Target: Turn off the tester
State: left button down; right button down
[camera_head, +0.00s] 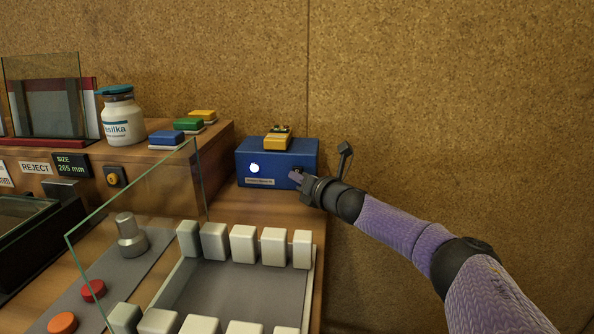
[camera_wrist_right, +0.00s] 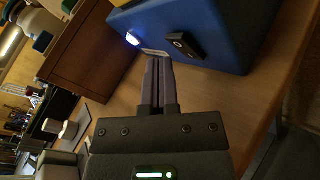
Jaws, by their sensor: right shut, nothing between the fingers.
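The tester is a blue box (camera_head: 276,161) on the wooden bench in the head view, with a bright white lamp and a pale label on its front. It also shows in the right wrist view (camera_wrist_right: 215,25), where a black rocker switch (camera_wrist_right: 183,45) sits on its front face and the lamp (camera_wrist_right: 132,39) glows. My right gripper (camera_head: 297,177) is shut and empty, in front of the box's right end in the head view. Its fingertips (camera_wrist_right: 158,58) are close to the label, beside the switch; I cannot tell whether they touch the box. My left gripper is not in view.
A yellow-topped item (camera_head: 278,137) sits on the box. A white jar (camera_head: 122,118) and several coloured blocks stand on the raised wooden unit (camera_head: 190,150) at left. A tilted glass pane (camera_head: 140,235) and a tray with pale posts (camera_head: 235,290) lie nearer. The right side shows bare wall.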

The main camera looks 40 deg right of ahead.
dwell(0.4)
jog(key=shift+w+d+r, duration=0.1)
jog(key=shift+w+d, duration=0.1)
jog(key=shift+d, duration=0.1)
